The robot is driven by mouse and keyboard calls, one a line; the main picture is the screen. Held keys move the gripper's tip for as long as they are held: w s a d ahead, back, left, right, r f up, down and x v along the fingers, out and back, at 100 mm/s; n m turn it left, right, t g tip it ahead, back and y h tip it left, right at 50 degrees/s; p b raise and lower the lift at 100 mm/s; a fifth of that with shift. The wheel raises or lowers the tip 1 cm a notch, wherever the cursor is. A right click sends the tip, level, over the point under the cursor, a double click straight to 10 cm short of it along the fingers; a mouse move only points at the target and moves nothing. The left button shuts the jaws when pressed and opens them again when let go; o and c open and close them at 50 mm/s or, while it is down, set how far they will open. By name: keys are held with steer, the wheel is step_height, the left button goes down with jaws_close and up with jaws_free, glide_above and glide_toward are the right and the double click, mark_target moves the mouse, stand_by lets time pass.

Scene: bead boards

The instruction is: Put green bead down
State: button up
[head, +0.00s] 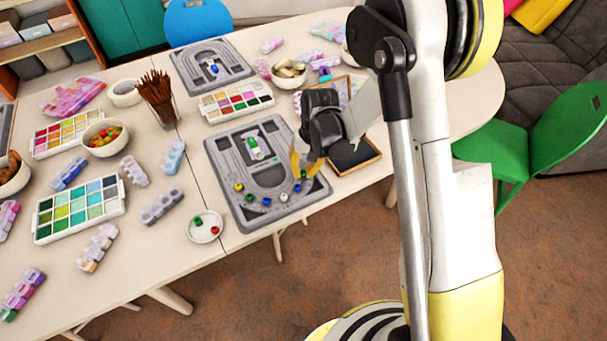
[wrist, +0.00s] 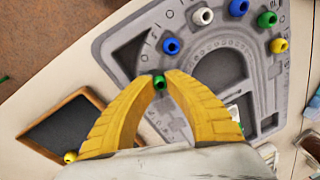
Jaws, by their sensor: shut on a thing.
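My gripper (wrist: 160,80) has its yellow fingers closed on a small green bead (wrist: 160,83) between the tips. In the head view my gripper (head: 307,170) is over the right arm of the near grey bead board (head: 222,165), and the held green bead shows at its tips (head: 303,174). Whether the bead touches the board I cannot tell. Along the board's curved groove sit a blue bead (wrist: 171,46), a white bead (wrist: 203,16), another blue bead (wrist: 238,7), a green bead (wrist: 267,19) and a yellow bead (wrist: 278,45).
A white dish (head: 205,237) with red and green beads stands left of the board. A second grey board (head: 237,85) and a paint palette (head: 236,99) lie behind.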

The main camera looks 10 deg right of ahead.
steer(key=shift+r, duration=0.1)
steer(key=shift+f, duration=0.25)
steer(key=o, duration=0.7)
